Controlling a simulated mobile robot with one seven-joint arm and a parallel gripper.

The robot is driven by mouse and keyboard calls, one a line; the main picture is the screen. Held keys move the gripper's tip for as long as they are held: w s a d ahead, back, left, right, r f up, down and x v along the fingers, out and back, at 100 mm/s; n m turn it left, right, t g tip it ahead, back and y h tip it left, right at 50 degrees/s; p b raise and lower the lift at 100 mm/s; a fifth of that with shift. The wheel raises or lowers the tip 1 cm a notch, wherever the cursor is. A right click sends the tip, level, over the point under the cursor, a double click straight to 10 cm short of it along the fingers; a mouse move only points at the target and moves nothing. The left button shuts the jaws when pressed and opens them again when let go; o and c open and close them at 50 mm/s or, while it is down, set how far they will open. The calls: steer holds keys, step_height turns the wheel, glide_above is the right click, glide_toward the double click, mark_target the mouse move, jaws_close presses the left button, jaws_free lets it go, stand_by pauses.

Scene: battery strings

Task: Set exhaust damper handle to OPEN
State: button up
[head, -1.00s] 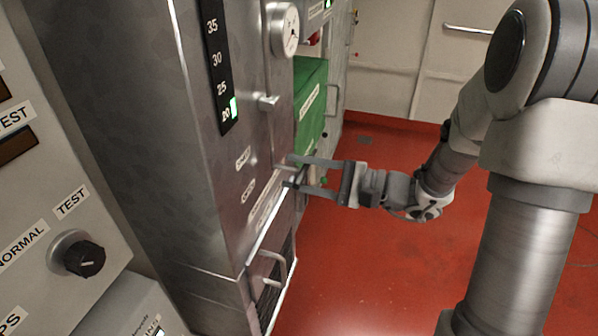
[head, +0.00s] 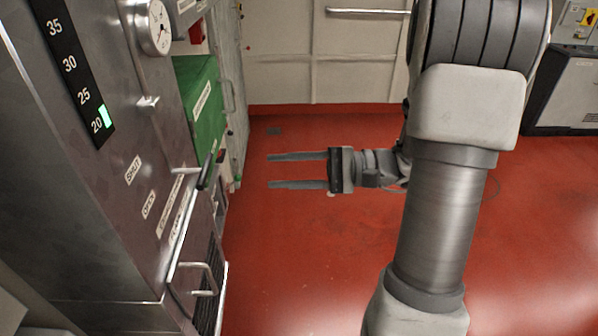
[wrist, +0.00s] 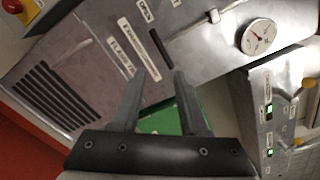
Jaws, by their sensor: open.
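The damper handle is a short metal shaft with a dark grip (head: 208,164), jutting from the front of the steel cabinet (head: 110,215). The SHUT label (head: 132,171) and OPEN label (head: 148,204) are on the panel left of it. I cannot tell clearly which label the handle lines up with. The dark grip also shows in the wrist view (wrist: 160,47), beyond the fingertips, near the OPEN label (wrist: 146,12). My gripper (head: 268,171) is open and empty, pointing left at about the handle's height. It is apart from the handle, with a gap between them.
A latch (head: 147,103) and a round gauge (head: 152,27) are higher on the cabinet. A bar handle (head: 196,278) is below. A green box (head: 200,105) stands behind the handle. The red floor (head: 290,270) around my arm is clear.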

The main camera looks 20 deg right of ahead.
steer(key=v, duration=0.2)
steer(key=shift+s+d, duration=0.15)
steer(key=shift+d, duration=0.15)
